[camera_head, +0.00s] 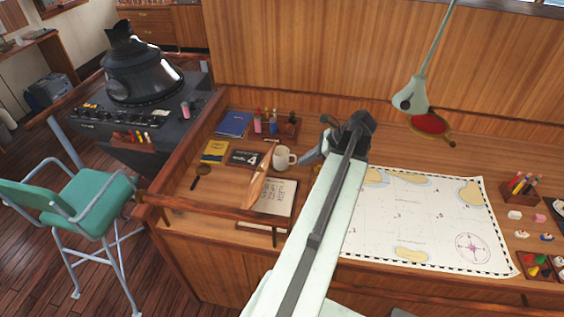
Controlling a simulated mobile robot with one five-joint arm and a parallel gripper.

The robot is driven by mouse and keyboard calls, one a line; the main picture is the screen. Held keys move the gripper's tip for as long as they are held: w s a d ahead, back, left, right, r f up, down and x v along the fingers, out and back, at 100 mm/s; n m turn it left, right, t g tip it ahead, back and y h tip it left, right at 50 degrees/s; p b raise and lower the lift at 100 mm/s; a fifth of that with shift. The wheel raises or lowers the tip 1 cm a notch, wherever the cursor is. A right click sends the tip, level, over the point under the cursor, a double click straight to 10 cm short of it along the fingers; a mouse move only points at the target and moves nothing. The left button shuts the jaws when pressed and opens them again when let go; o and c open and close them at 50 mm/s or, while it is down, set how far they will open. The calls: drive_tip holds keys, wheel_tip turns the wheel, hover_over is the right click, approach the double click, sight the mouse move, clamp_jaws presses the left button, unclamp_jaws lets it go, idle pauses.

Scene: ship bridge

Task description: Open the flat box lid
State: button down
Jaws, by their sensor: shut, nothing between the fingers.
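I cannot clearly pick out a flat box with a lid. A dark flat item marked 4 (245,158) lies on the chart desk, left of a white mug (284,158). A narrow brown wooden piece (258,181) stands tilted beside a pale printed cover (274,198); I cannot tell if it is a lid. My gripper (309,157) is at the end of my arm, right of the mug and above the desk. It is shut and empty. My arm hides the desk between the pale cover and the chart.
A sea chart (425,222) covers the desk's right part. A wooden rail (205,207) edges the desk.

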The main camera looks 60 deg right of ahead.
drive_tip(key=b+x, duration=0.8)
drive_tip(key=x, duration=0.3)
drive_tip(key=shift+w+a+r+p, duration=0.2)
drive_tip(key=shift+w+r+p, duration=0.5)
drive_tip(key=shift+p, duration=0.05)
drive_tip(key=shift+w+a+r+p, duration=0.25)
drive_tip(key=shift+w+r+p, duration=0.45)
drive_tip(key=shift+w+p, duration=0.05)
